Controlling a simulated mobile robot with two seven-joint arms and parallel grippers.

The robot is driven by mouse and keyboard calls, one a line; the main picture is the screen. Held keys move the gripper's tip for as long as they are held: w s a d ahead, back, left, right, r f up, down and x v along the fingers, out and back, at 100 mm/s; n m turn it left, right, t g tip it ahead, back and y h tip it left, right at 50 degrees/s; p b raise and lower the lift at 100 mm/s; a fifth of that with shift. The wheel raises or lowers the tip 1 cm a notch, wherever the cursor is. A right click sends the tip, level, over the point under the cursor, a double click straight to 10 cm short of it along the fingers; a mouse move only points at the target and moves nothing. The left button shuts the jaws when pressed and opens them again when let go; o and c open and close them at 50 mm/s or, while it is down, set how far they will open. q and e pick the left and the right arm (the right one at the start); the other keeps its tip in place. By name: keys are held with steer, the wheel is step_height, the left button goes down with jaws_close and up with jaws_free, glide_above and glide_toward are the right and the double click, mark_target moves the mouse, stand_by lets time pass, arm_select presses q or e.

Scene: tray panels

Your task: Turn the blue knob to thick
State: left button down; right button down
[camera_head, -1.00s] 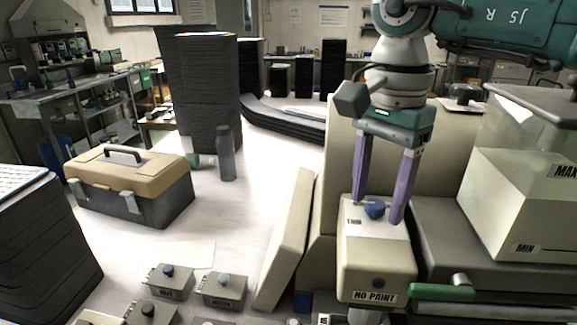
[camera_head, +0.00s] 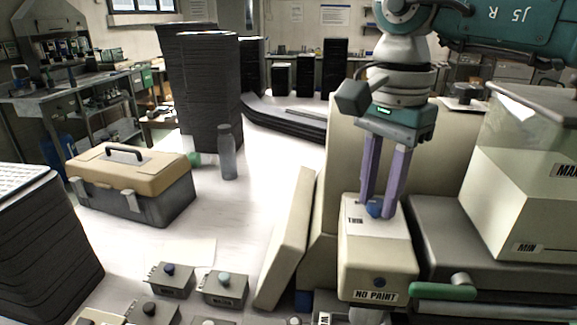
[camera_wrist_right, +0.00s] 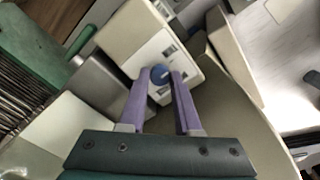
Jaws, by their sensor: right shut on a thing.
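The blue knob (camera_head: 374,210) sits on the top face of a cream box (camera_head: 375,245) marked "NO PAINT" on its front. A "THIN" label shows left of the knob; I cannot read a "thick" label. My right gripper (camera_head: 380,211) reaches down from above with its purple fingers shut on the knob. In the right wrist view the knob (camera_wrist_right: 159,74) shows between the two fingertips. The fingers hide part of the knob, so its pointer direction is unclear. My left gripper is not in view.
A cream panel (camera_head: 288,240) leans left of the box. A green-handled lever (camera_head: 445,288) and a clear-topped tank (camera_head: 525,190) stand to the right. Several small grey knob boxes (camera_head: 170,280) sit at front left. A tan toolbox (camera_head: 130,180) lies farther left.

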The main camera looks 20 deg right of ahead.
steer(key=shift+m, duration=0.3)
steer(key=shift+m+b, duration=0.55)
steer(key=shift+m, duration=0.45)
steer(key=m, duration=0.2)
steer(key=shift+m+b, duration=0.3)
steer(key=shift+b, duration=0.1)
steer(key=m, duration=0.3)
steer(key=shift+m+b, duration=0.3)
steer(key=shift+b, duration=0.1)
steer(key=m, duration=0.2)
steer(key=shift+m, duration=0.4)
steer(key=m, duration=0.6)
steer(key=shift+b, duration=0.35)
steer(key=m, duration=0.6)
